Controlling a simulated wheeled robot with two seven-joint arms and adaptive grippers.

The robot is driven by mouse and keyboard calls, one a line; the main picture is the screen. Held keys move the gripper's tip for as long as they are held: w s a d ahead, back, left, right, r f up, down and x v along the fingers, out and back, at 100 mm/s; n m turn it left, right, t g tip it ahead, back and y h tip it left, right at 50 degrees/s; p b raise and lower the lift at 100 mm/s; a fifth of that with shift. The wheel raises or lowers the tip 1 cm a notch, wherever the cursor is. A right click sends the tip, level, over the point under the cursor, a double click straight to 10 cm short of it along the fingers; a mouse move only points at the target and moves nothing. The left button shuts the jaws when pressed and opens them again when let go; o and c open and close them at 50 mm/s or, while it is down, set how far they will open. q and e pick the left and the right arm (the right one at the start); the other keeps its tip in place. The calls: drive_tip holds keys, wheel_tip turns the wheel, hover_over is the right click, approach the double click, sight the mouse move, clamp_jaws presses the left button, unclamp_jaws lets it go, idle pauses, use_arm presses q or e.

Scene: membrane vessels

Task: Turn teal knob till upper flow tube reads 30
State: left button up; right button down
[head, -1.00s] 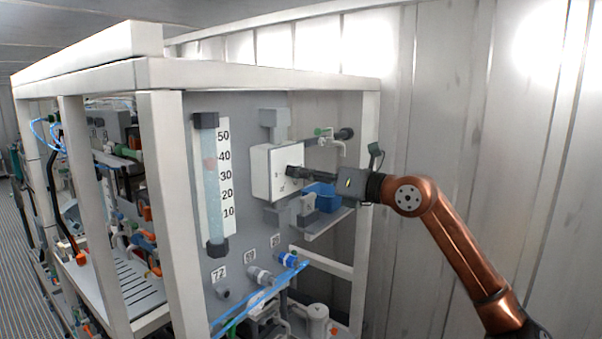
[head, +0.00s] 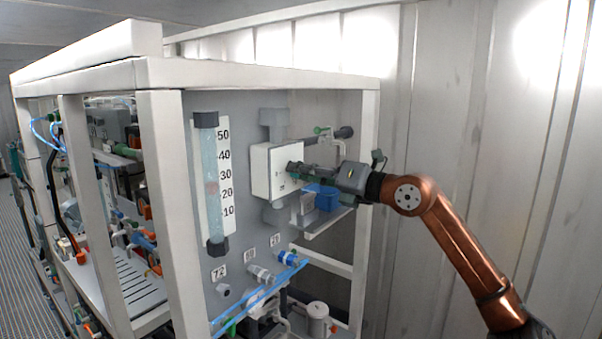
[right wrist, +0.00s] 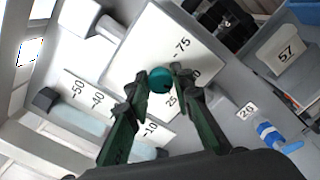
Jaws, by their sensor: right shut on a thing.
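The teal knob (right wrist: 160,79) shows in the right wrist view on the face of a white box (head: 262,172) with printed marks such as 75 and 25. My right gripper (head: 294,168) reaches the box from the right in the head view. In the right wrist view its fingers (right wrist: 161,82) are shut on the knob from both sides. In the head view the gripper hides the knob. The flow tube (head: 210,150) stands upright on the grey panel beside a 10 to 50 scale. Its faint reddish float (head: 212,189) sits between 20 and 30, nearer 20. My left gripper is not in view.
A blue container (head: 325,197) sits on a small shelf just below my right gripper. White frame posts (head: 368,150) stand close by. Tagged fittings and blue hose (head: 262,290) lie below.

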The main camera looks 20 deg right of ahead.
drive_tip(key=c, duration=1.7)
unclamp_jaws()
drive_tip(key=shift+d, duration=0.1)
drive_tip(key=v, duration=1.2)
